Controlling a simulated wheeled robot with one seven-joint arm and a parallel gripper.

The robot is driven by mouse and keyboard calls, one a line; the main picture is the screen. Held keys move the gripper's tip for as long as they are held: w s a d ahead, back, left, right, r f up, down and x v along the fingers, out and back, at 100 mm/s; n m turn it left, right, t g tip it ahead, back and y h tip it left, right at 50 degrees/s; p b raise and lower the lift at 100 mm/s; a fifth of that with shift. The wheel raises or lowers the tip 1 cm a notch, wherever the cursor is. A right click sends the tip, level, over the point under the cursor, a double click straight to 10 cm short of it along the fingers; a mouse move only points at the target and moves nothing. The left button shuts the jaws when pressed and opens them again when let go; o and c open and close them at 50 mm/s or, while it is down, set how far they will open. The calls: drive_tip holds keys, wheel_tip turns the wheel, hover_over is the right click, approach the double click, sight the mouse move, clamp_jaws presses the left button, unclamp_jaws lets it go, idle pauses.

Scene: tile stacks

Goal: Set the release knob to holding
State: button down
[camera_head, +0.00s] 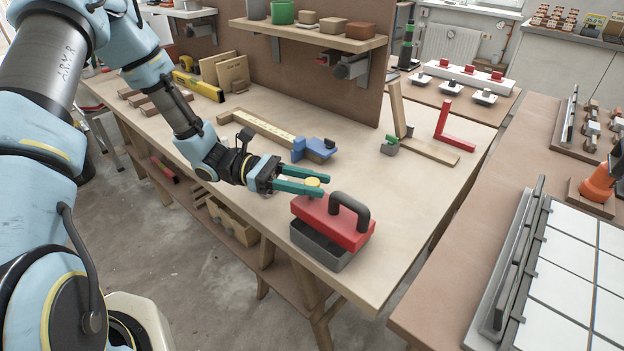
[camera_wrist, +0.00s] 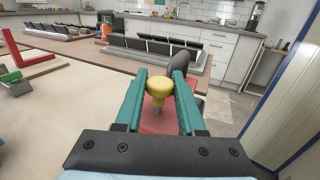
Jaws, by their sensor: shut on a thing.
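A red suction lifter (camera_head: 330,220) with a black handle (camera_head: 349,209) stands on a dark grey base (camera_head: 318,248) near the front edge of the wooden workbench. Its yellow release knob (camera_head: 312,182) sticks up at the left end. My gripper (camera_head: 318,185) has its two green fingers around the knob, shut on it. In the wrist view the knob (camera_wrist: 158,87) sits between the fingertips, with the red body (camera_wrist: 158,122) below. The handle shows partly behind the right finger. The knob's setting cannot be read.
A blue and wooden clamp-like tool (camera_head: 313,149) lies behind my gripper. A red angle piece (camera_head: 453,130) lies farther right. White tiles (camera_head: 570,250) lie on the right-hand table. The bench between them is mostly clear.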

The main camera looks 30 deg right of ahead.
drive_tip(key=c, duration=0.5)
unclamp_jaws()
drive_tip(key=shift+f, duration=0.1)
drive_tip(key=shift+w, duration=0.1)
drive_tip(key=shift+b+v, duration=1.55)
drive_tip(key=shift+v, duration=3.85)
drive_tip(key=w+a+r+m+t+y, duration=0.1)
drive_tip(key=a+m+t+y, duration=0.2)
drive_tip(key=a, duration=0.6)
drive_tip(key=w+a+r+m+t+y, duration=0.1)
drive_tip(key=a+m+t+y, duration=0.1)
drive_tip(key=a+t+y, duration=0.2)
drive_tip(key=w+a+r+m+t+y, duration=0.1)
drive_tip(key=a+m+t+y, duration=0.2)
drive_tip(key=a+t, duration=0.6)
drive_tip(key=shift+w+a+r+m+y, duration=0.1)
drive_tip(key=shift+w+a+m+y, duration=0.05)
drive_tip(key=shift+a, duration=1.45)
drive_tip(key=shift+w+a+r+m+y, duration=0.1)
drive_tip(key=shift+w+a+m+y, duration=0.1)
drive_tip(key=shift+a, duration=1.35)
